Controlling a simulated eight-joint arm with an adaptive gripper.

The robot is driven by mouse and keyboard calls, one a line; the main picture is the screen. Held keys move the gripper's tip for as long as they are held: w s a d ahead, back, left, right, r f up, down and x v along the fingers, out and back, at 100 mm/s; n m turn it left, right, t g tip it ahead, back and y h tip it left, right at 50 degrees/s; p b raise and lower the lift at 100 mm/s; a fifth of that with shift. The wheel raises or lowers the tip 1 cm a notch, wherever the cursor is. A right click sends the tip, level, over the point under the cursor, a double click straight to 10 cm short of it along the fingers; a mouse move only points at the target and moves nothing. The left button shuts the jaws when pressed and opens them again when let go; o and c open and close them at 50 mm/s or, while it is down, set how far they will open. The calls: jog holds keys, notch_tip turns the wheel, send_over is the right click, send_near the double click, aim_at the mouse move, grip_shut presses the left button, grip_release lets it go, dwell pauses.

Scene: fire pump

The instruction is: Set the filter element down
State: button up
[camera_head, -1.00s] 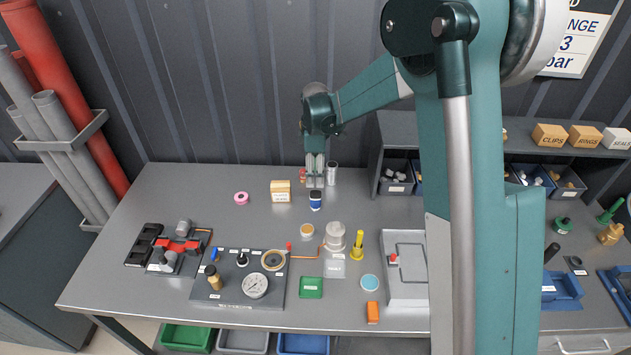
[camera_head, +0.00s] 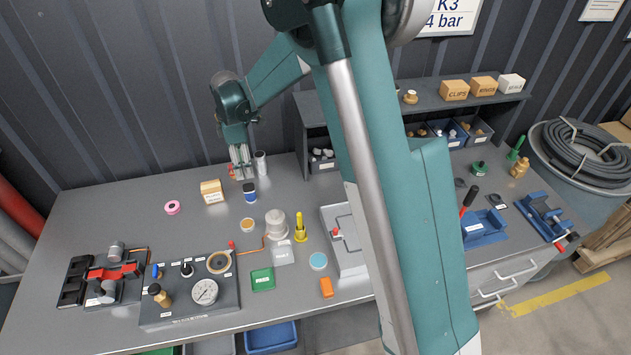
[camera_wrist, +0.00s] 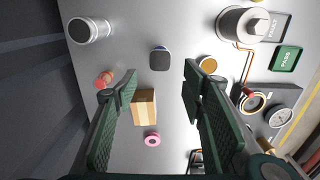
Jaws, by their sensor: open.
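The likely filter element is a pale grey cylinder (camera_head: 261,163) standing upright on the bench near the back wall. In the wrist view the same cylinder (camera_wrist: 88,30) is at upper left, outside my fingers and apart from them. My gripper (camera_head: 241,172) points down over the back of the bench, just left of the cylinder. In the wrist view its two green fingers (camera_wrist: 160,75) are spread wide with nothing held between them.
A gauge panel (camera_head: 172,314) lies at front left. A shelf (camera_head: 425,104) stands right. The back left bench is clear.

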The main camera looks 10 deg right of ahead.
jog(key=shift+d+r, duration=0.1)
jog(key=s+d+r+m+t, duration=0.3)
jog(key=s+d+r+m, duration=0.6)
jog(key=s+d+r, duration=0.85)
jog(key=s+d+m+t, duration=0.2)
jog(key=s+d+m, duration=0.2)
jog(key=s, duration=0.7)
jog(key=s+d+r+m+t, duration=0.1)
jog(key=s+d+m, duration=0.3)
jog(key=s, duration=0.7)
jog(key=shift+s+d+m+t, duration=0.2)
jog(key=shift+s+m+t, duration=0.15)
jog(key=shift+m+t, duration=0.2)
